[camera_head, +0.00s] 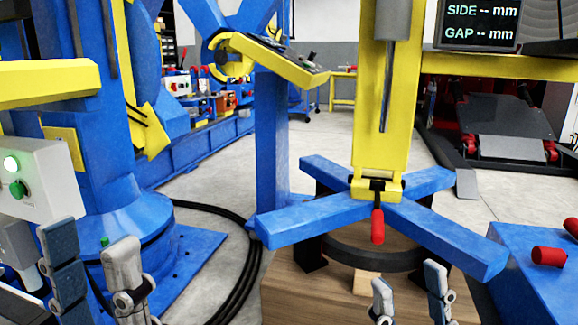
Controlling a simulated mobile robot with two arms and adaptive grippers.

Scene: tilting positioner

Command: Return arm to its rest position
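My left gripper (90,240) is at the lower left, its two grey fingers pointing up and apart with nothing held between them. It is in front of the blue machine base, just right of a control box (45,170). My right gripper (406,275) is at the bottom, right of centre, its fingers also apart and empty. It is in front of the wooden block (310,290) and below the blue cross-shaped arms (310,227). A yellow upright (388,100) rises from the cross, with a red-handled lever (377,225) at its foot. Most of both my arms is out of view.
A display (478,22) reads "SIDE -- mm, GAP -- mm". A blue surface (535,285) with red-ended items is at right. Black cables (240,260) lie on the floor.

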